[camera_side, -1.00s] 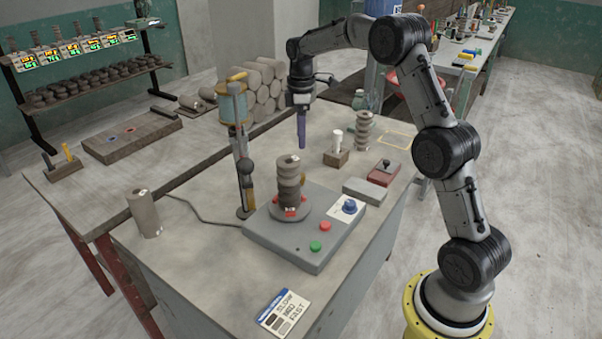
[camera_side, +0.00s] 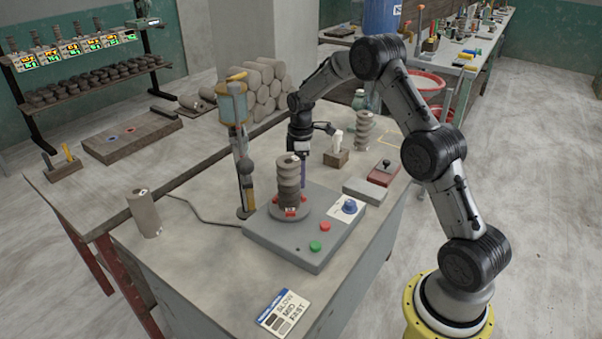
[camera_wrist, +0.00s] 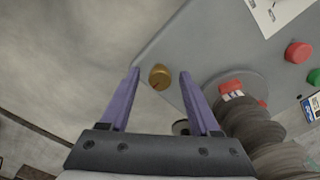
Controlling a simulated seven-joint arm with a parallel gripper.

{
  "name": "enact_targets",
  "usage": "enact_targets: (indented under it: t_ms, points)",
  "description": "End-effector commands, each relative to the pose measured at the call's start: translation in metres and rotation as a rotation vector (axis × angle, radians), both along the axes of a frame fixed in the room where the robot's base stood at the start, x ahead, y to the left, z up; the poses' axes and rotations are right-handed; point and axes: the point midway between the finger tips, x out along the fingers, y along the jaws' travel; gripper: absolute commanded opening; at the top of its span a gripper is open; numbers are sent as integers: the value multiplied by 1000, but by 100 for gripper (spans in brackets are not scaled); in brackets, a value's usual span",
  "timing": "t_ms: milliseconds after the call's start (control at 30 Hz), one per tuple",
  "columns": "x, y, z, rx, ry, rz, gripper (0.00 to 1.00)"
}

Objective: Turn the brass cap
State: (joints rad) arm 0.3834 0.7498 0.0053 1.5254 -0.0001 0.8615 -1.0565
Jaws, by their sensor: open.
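The brass cap (camera_wrist: 159,76) is a small round golden knob on the grey machine base (camera_wrist: 190,42), near its edge. It shows in the wrist view between and beyond my fingertips, apart from both fingers. In the side view I cannot make it out; it seems hidden behind the clay stack. My gripper (camera_wrist: 160,74) has two purple fingers, open, with nothing between them. In the side view my gripper (camera_side: 304,178) points down behind the stack of grey clay discs (camera_side: 288,178), which stands on the round wheel head of the machine.
The clay stack stands close to my fingers. On the machine are a red button (camera_side: 325,226), a green button (camera_side: 315,246) and a blue knob (camera_side: 349,207). A lamp-like post (camera_side: 243,160) rises at its left. A wooden block (camera_side: 336,158) stands behind.

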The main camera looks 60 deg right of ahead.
Motion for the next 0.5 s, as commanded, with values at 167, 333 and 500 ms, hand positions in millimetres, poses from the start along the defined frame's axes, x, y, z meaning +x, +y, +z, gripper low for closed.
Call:
enact_targets:
  t_ms: [167,333,500]
  points:
    - [0,0,0,0,0,0,61]
    - [0,0,0,0,0,0,31]
    - [0,0,0,0,0,0,0]
